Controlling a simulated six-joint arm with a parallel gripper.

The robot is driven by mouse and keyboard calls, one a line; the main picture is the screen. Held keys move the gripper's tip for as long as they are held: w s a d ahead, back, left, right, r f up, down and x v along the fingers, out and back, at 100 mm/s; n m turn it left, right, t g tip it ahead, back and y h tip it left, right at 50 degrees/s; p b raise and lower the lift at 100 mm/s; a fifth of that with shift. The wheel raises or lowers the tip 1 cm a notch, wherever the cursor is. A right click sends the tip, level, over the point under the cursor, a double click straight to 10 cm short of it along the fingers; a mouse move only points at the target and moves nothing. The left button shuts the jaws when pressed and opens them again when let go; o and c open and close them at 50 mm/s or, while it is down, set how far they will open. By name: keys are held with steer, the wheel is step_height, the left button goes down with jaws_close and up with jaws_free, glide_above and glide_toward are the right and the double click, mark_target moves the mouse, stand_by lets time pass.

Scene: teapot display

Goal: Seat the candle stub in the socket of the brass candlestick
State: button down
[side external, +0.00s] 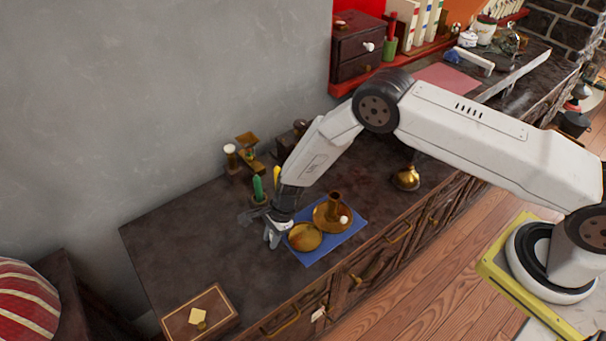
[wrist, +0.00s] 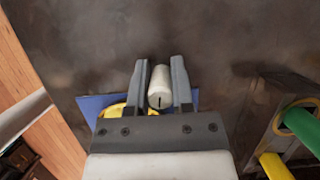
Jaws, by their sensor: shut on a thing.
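The brass candlestick (side external: 322,221) stands on a blue cloth (side external: 345,238), with its upright socket (side external: 334,200) rising from a round pan. A small pale round spot shows on the pan's right side; I cannot tell what it is. My gripper (side external: 271,237) is left of the candlestick, beside a brass dish (side external: 304,238). In the wrist view, my gripper (wrist: 160,84) is shut on the whitish candle stub (wrist: 160,81), its dark wick towards the camera. A brass edge (wrist: 114,110) and the blue cloth (wrist: 93,106) show behind the gripper.
A green candle (side external: 258,188) and a yellow candle (side external: 277,173) stand close behind my gripper. An hourglass (side external: 248,154) is farther back by the wall. A round brass vessel (side external: 406,178) stands right of the cloth. A flat box (side external: 180,325) lies front left; the cabinet top between is clear.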

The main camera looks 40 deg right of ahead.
steer(key=shift+r, duration=0.15)
steer(key=shift+r, duration=1.05)
steer(key=s+d+r, duration=0.5)
steer(key=s+r, duration=0.5)
steer(key=s, duration=0.3)
steer(key=shift+r, duration=0.35)
steer(key=shift+a+r, duration=0.1)
